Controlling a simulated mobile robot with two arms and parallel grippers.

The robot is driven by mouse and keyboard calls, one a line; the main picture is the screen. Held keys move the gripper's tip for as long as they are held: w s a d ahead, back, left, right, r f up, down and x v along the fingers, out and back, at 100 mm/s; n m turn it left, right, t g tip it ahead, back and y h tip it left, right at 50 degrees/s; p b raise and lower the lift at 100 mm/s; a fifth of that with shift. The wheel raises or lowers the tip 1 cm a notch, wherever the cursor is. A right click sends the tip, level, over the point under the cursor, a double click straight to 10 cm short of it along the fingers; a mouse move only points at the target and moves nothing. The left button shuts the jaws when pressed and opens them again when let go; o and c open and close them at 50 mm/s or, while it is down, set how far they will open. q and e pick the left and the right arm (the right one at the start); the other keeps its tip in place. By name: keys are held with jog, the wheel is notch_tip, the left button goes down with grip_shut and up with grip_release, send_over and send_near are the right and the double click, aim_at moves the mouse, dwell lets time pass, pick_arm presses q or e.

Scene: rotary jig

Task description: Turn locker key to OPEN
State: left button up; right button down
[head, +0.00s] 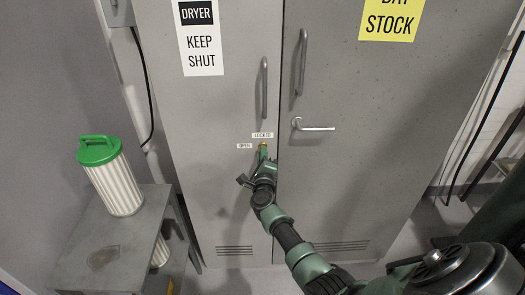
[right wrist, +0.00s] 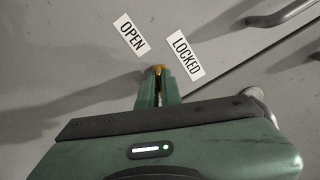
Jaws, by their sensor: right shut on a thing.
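The locker is a grey two-door metal cabinet (head: 220,110). A small brass key (right wrist: 158,69) shows at the lock on its left door, between the right gripper's fingertips. An OPEN label (head: 244,146) is left of the lock and a LOCKED label (head: 262,135) is just above it; in the right wrist view the OPEN label (right wrist: 131,35) and the LOCKED label (right wrist: 188,55) are tilted. My right gripper (head: 263,150) is shut on the key, its green fingers (right wrist: 158,88) hiding most of it, so the key's exact angle is unclear. My left gripper is not in view.
Vertical handles (head: 264,88) and a lever handle (head: 315,128) stick out near the lock. A grey side table (head: 75,250) with a green-lidded white filter (head: 115,185) stands at the left. Floor is free before the doors.

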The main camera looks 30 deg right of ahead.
jog(key=n+p, duration=0.1)
jog(key=n, duration=0.3)
jog(key=shift+f+n, duration=0.1)
jog(key=shift+n, duration=0.3)
dwell(0.4)
jog(key=c, duration=1.6)
grip_release()
jog(key=shift+p, duration=0.3)
jog(key=shift+a, duration=0.1)
jog(key=v, duration=0.7)
jog(key=shift+s, duration=0.4)
jog(key=shift+a, duration=0.15)
